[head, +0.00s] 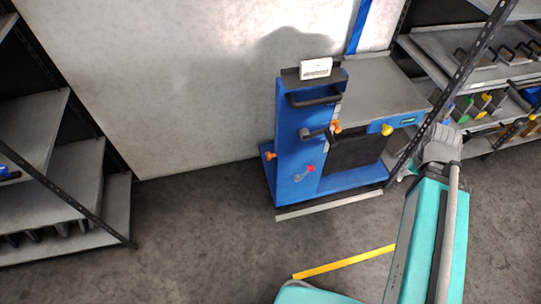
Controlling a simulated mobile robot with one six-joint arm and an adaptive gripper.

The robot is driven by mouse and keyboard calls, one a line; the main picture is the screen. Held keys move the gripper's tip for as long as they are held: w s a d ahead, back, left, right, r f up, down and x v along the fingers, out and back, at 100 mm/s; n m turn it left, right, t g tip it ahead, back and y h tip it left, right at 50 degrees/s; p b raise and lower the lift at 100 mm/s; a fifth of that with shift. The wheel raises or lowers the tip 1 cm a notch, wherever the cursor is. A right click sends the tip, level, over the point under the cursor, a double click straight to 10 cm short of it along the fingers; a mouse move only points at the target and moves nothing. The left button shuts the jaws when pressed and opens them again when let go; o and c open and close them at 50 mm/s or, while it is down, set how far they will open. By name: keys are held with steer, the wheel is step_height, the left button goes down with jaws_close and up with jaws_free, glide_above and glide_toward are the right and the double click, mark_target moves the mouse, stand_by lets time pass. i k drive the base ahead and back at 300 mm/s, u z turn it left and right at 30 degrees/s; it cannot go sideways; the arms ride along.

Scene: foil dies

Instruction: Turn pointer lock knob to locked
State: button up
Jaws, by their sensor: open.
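A blue machine (287,145) with a grey top stands by the wall. An orange knob (336,127) sits beside a dark lever (314,134) on it. A yellow knob (387,129) is on the blue front panel (408,121), to the left of a small green display. A small red knob (311,169) is low on the blue column. I cannot tell which is the pointer lock knob, or read any knob's setting. My teal arm rises at the right to a grey joint, right of the machine. My gripper cannot be made out.
A shelf rack (480,60) with coloured items stands close to the machine's right. Another shelf (45,205) is at the left. A yellow floor stripe (343,262) lies in front of the machine. The floor between left shelf and machine is clear.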

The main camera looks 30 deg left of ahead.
mark_target(269, 156)
steer(key=u, duration=0.05)
steer(key=k, duration=1.3)
steer(key=u, duration=1.25)
steer(key=i, duration=1.05)
